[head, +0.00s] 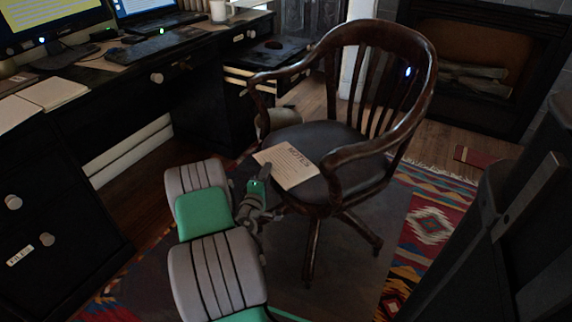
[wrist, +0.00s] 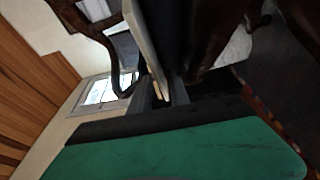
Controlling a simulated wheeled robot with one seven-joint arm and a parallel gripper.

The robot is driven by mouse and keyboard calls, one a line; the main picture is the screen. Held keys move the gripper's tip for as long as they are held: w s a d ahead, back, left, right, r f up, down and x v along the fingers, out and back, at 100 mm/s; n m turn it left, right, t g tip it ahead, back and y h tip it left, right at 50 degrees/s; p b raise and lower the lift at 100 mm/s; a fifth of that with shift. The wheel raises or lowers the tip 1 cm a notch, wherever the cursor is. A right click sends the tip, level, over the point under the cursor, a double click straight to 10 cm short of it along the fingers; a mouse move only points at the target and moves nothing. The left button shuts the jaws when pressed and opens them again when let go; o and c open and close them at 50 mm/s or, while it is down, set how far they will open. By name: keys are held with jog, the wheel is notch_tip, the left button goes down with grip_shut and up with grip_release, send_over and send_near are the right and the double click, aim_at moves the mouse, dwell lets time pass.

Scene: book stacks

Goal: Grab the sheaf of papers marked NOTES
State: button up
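The sheaf of papers marked NOTES (head: 288,164) lies on the dark seat of a wooden armchair (head: 330,136), its near left corner reaching past the seat's front edge. My gripper (head: 256,190) is at that near edge of the sheaf. In the wrist view the sheaf shows nearly edge-on as a pale strip (wrist: 148,40). Its end lies between the two dark fingers of my gripper (wrist: 163,92). I cannot tell whether the fingers press on it or stand slightly apart. The chair seat shows dark beside the sheaf.
A black desk (head: 120,66) with monitors, a keyboard and drawers stands at the left. The chair's curved armrest (head: 372,150) rises right of the sheaf. A patterned rug (head: 432,225) covers the floor. A fireplace (head: 475,70) is behind. A dark object (head: 500,235) fills the right edge.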

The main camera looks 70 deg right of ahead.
grip_shut()
dwell(1.1)
